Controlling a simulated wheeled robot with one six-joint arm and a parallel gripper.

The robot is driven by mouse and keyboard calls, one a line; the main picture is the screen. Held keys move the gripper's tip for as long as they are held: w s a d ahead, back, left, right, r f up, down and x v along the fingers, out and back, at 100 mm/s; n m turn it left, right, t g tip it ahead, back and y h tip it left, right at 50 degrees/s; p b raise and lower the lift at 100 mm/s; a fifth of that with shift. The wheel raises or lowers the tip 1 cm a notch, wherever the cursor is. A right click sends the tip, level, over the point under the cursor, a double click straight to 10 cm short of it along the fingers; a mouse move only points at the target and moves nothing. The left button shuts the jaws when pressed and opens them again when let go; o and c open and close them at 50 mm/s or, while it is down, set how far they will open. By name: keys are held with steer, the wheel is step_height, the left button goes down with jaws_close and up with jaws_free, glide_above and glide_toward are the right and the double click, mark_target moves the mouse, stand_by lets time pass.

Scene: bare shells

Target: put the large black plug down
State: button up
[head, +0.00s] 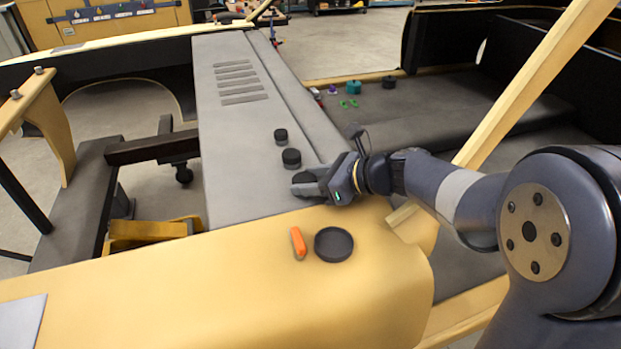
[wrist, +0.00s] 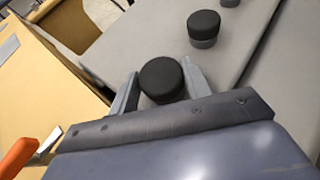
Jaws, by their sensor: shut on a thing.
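My gripper (head: 308,188) is shut on a round black plug (head: 305,178), which I take to be the large black plug. In the wrist view the plug (wrist: 162,78) sits between the two grey fingers of my gripper (wrist: 160,84), its flat top facing the camera. It is over the near end of the grey panel (head: 235,150), close to the yellow edge. The plug's underside is hidden, so I cannot tell if it touches the panel.
Two more black plugs stand farther along the panel, one nearer (head: 291,159) and one farther (head: 281,136). A shallow black round dish (head: 333,245) and an orange-handled tool (head: 298,242) lie on the yellow surface (head: 200,285). The panel left of my gripper is clear.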

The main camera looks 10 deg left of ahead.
steer(key=o, duration=1.1)
steer(key=shift+f, duration=0.15)
steer(key=shift+c, duration=0.2)
steer(key=shift+r, duration=0.35)
steer(key=v, duration=1.2)
steer(key=x, duration=1.2)
steer(key=shift+a+f, duration=0.15)
steer(key=shift+f, duration=0.05)
steer(key=shift+r+p, duration=0.35)
steer(key=shift+r, duration=0.9)
